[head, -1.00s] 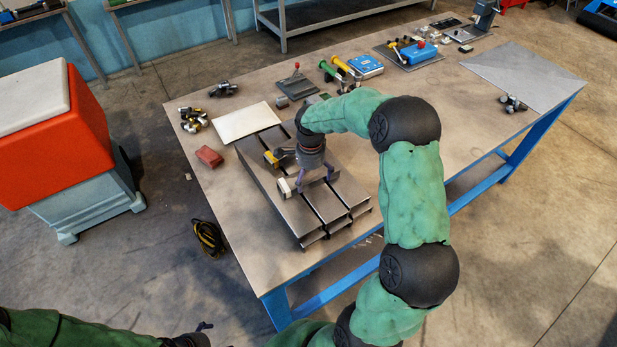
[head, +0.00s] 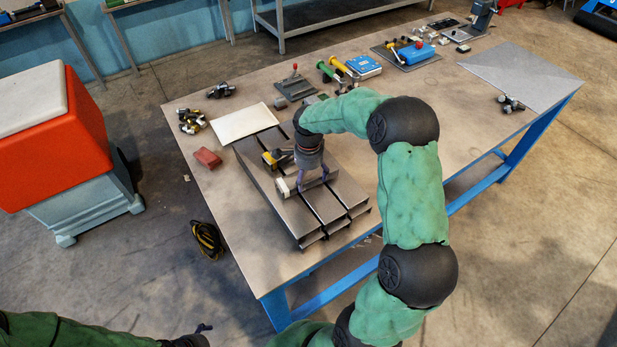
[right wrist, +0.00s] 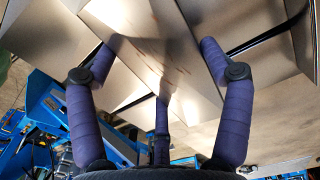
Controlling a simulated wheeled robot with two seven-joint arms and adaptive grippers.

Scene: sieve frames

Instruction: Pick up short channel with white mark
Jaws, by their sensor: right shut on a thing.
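The short channel with the white mark (head: 283,187) lies across the long grey channels, its pale end showing left of my right gripper. My right gripper (head: 312,182) points down over it, shut on its metal body, which the fingers partly hide. In the right wrist view, the fingers (right wrist: 162,65) stand around a shiny metal surface.
Long channels (head: 297,219) lie side by side under the short ones. Metal fittings (head: 191,120) and several tools are farther back.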

